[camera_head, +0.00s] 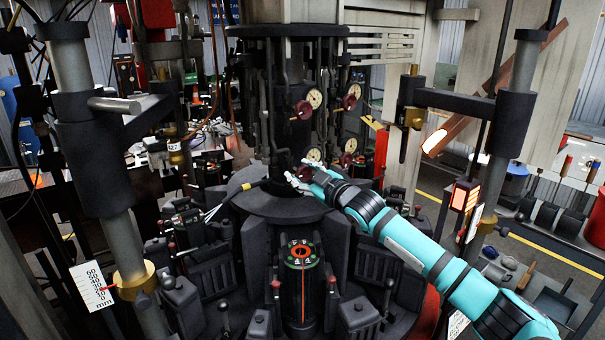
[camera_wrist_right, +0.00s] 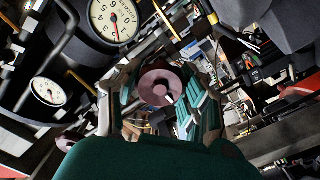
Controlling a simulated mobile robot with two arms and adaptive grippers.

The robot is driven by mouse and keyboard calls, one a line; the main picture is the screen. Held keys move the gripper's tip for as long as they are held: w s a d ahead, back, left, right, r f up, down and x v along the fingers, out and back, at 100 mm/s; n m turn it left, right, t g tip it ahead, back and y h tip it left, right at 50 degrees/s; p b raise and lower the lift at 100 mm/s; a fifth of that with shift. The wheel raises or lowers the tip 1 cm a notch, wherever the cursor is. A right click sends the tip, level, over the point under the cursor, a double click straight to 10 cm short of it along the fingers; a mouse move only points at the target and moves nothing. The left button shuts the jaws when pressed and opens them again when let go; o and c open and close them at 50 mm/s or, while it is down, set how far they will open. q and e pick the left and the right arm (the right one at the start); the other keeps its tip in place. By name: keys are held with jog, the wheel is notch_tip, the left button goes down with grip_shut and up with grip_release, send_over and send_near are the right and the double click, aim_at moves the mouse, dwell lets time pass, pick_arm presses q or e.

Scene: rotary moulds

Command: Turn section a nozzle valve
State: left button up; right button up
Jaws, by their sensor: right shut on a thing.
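The gripper is shut on this knob. In the head view, my right gripper (camera_head: 302,178) is at the lower front of the dark central column, just below a round gauge (camera_head: 314,155). The knob is mostly hidden there by the fingers. Similar dark-red knobs show at the upper left (camera_head: 303,110), upper right (camera_head: 349,103) and lower right (camera_head: 346,159) of the column. No label naming section a is readable. My left gripper is not in view.
A large pressure gauge (camera_wrist_right: 115,18) and a smaller one (camera_wrist_right: 47,91) are close to the gripper in the wrist view. Moulds surround the column, including a black cylinder with an orange ring (camera_head: 301,253). Thick posts stand at left (camera_head: 95,150) and right (camera_head: 510,120).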

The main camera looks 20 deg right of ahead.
jog(key=shift+n, duration=0.8)
jog(key=shift+f, duration=0.1)
jog(key=o, duration=1.2)
jog(key=shift+o, duration=0.2)
jog(key=shift+s, duration=0.15)
jog(key=v, duration=1.1)
jog(key=shift+s+d, duration=0.15)
jog(key=shift+s, duration=0.25)
